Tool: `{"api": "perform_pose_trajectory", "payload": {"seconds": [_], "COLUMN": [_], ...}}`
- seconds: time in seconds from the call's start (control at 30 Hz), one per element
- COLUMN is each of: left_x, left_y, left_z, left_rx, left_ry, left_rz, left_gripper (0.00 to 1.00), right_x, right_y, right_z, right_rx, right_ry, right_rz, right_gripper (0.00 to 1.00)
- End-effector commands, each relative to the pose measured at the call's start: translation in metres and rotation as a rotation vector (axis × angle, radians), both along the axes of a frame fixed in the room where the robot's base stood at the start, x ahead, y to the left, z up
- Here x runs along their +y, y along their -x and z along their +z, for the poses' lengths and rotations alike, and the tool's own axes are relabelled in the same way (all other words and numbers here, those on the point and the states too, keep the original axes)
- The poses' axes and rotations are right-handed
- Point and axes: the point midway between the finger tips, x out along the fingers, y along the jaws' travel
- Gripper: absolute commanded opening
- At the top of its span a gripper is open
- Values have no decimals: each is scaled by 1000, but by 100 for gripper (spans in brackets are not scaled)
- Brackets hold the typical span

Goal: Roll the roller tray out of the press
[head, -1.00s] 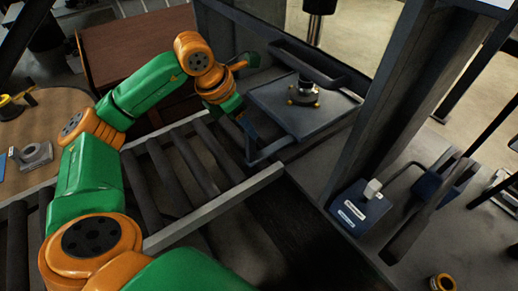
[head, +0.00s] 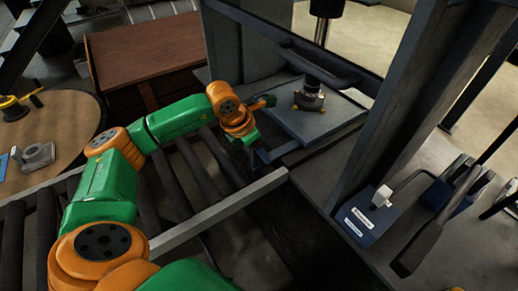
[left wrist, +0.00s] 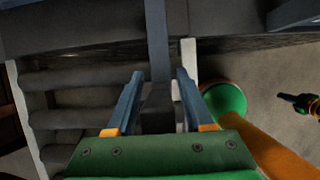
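The roller tray (head: 290,126) is a flat dark grey plate inside the press frame (head: 368,130). A round metal part with brass-coloured feet (head: 309,98) stands on it. A blue-grey bar handle (head: 263,158) projects from the tray's left side towards the rollers. My left gripper (head: 258,146) is beside this handle; its fingers are mostly hidden in the head view. In the left wrist view the two fingers (left wrist: 159,76) are apart, with a blue-grey bar (left wrist: 157,40) lined up with the gap. I cannot tell whether they touch it. My right gripper is out of view.
A roller conveyor (head: 215,214) with a pale side rail lies left of the press. A blue box with a lever (head: 366,216) stands at the press's lower right. A round wooden table (head: 60,125) and a brown table (head: 145,52) stand to the left and behind.

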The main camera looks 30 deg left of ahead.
Motion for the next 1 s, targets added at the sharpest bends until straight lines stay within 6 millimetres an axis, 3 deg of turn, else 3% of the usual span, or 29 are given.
{"api": "perform_pose_trajectory", "payload": {"seconds": [0.03, 0.17, 1.0], "left_x": [0, 0, 0], "left_y": [0, 0, 0], "left_z": [0, 0, 1], "left_rx": [0, 0, -1], "left_ry": [0, 0, 0], "left_rz": [0, 0, 0], "left_gripper": [36, 1, 0], "right_x": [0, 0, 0], "right_y": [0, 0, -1], "right_z": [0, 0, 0], "right_rx": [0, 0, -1], "right_ry": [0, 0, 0], "right_rz": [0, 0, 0], "right_gripper": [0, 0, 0]}}
